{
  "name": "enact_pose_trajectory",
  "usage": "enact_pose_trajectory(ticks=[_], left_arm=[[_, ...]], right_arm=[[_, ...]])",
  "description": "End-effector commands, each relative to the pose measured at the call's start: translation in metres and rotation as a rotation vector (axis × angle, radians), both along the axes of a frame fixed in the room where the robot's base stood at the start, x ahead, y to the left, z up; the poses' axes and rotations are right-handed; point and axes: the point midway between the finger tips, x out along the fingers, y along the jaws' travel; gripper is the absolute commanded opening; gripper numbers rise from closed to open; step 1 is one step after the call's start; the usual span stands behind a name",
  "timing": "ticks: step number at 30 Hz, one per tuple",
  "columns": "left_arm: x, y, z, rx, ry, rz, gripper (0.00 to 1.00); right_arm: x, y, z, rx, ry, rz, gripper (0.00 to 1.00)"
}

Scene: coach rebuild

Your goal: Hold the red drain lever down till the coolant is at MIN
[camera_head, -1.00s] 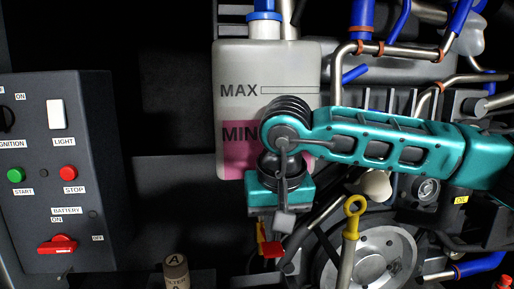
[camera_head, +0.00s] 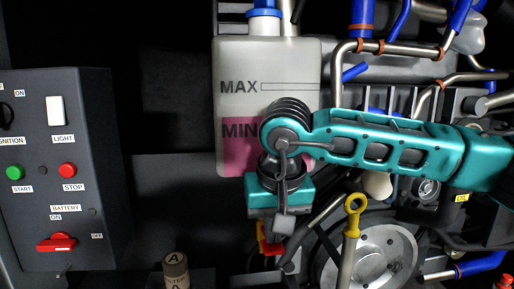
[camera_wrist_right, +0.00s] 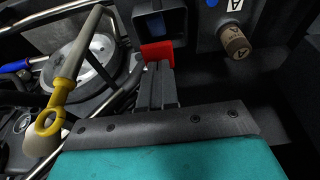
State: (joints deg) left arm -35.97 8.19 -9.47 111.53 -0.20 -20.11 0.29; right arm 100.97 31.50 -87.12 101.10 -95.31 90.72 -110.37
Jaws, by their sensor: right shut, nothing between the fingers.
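The red drain lever (camera_head: 268,246) shows below my right gripper in the head view, partly covered by it. It also shows as a red block (camera_wrist_right: 157,53) in the right wrist view. My right gripper (camera_head: 282,224) is shut and empty. In the wrist view its fingertips (camera_wrist_right: 158,72) are right at the lever, seemingly touching it, though the contact is hard to make out. The coolant tank (camera_head: 236,60) holds pink coolant (camera_head: 236,160), its surface just above the MIN lettering. My arm hides the right part of the coolant. My left gripper is out of view.
A control panel (camera_head: 90,130) with switches stands at the left. A yellow-ringed dipstick (camera_head: 354,203) and a pulley wheel (camera_head: 385,262) are right of the gripper. A filter marked A (camera_head: 176,270) stands at the lower middle. Pipes crowd the upper right.

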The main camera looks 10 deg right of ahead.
Motion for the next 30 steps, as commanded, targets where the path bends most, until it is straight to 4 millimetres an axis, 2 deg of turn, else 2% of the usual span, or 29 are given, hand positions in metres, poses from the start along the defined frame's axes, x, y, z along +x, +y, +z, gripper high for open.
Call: enact_pose_trajectory(ticks=[15, 30], left_arm=[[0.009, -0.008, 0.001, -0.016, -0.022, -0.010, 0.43], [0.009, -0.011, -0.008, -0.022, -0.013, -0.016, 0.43]], right_arm=[[0.000, 0.000, -0.018, 0.000, 0.001, -0.001, 0.00], [0.000, 0.000, -0.033, 0.000, 0.000, -0.001, 0.00]])
